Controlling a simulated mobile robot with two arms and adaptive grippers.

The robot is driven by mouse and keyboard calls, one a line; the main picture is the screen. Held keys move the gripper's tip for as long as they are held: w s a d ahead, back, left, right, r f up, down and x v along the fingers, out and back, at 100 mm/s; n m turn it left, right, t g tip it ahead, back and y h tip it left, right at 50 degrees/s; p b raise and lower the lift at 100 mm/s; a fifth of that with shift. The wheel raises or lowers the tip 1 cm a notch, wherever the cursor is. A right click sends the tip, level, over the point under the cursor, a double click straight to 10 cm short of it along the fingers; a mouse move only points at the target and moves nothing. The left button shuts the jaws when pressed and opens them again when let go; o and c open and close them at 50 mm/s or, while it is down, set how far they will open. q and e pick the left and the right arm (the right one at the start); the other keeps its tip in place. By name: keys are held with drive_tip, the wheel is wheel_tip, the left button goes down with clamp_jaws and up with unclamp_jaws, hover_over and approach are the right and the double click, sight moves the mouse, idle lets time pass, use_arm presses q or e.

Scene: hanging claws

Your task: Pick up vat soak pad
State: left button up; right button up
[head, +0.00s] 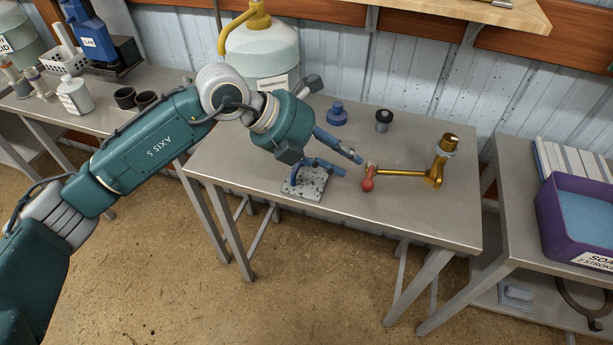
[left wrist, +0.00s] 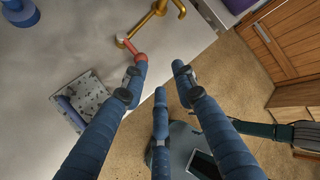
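A flat, square, speckled grey-white pad (head: 303,190), which I take for the vat soak pad, lies on the metal table near its front edge. In the left wrist view the pad (left wrist: 89,95) is at the left, with a blue bar on it. My left gripper (head: 350,166) is above the table to the right of the pad, and partly covers it in the head view. In the left wrist view the gripper (left wrist: 159,78) has its blue fingers spread, with nothing between them. The pad is outside the fingers. My right gripper is not in view.
A brass tap-like piece with a red knob (head: 367,185) lies just right of the fingers. A blue stopper (head: 337,113) and a dark-topped jar (head: 383,121) stand behind. A purple vat (head: 560,222) of blue liquid is on the right table. A large tank (head: 262,58) stands at the back.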

sight(303, 181)
use_arm(q)
drive_tip(key=w+a+f+n+t+y, duration=0.15)
drive_tip(key=w+a+y, duration=0.4)
drive_tip(key=a, duration=0.65)
drive_tip(key=x, duration=0.1)
drive_tip(key=p+x, duration=0.1)
drive_tip(key=x, duration=0.3)
drive_tip(key=shift+w+a+f, duration=0.15)
drive_tip(key=shift+w+a, duration=0.1)
drive_tip(key=shift+w, duration=0.2)
drive_tip(key=shift+w+d+f+p, duration=0.1)
drive_tip(key=shift+d+f+p, duration=0.05)
drive_tip(key=shift+f+p, duration=0.55)
drive_tip(key=p+x, duration=0.1)
drive_tip(key=x, duration=0.2)
drive_tip(key=shift+f, duration=0.2)
drive_tip(key=shift+w+f, duration=0.1)
drive_tip(key=shift+f, duration=0.25)
drive_tip(key=shift+c, duration=0.5)
clamp_jaws()
